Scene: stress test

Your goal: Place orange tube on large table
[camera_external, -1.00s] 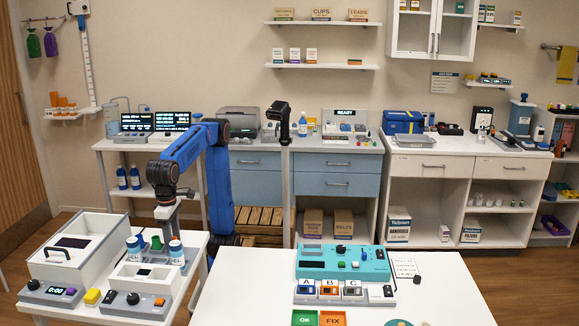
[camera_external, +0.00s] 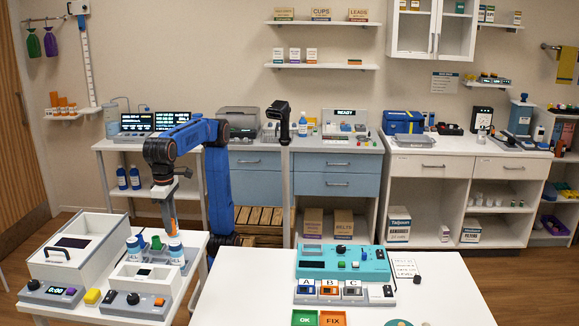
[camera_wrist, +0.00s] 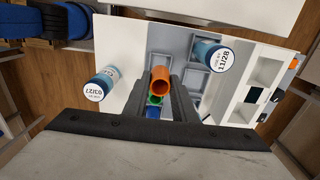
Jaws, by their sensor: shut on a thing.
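The orange tube (camera_external: 173,217) is upright in my gripper (camera_external: 168,197), above the rack (camera_external: 190,262) on the small left table. In the wrist view the orange tube (camera_wrist: 160,80) shows its open end between my gripper fingers (camera_wrist: 165,98). A green tube (camera_wrist: 155,100) and a blue piece (camera_wrist: 153,112) show just below it in that view. The large table (camera_external: 235,290) is the white one at the front centre, right of the gripper.
Two labelled bottles (camera_external: 175,252) (camera_external: 134,249) stand near the rack.

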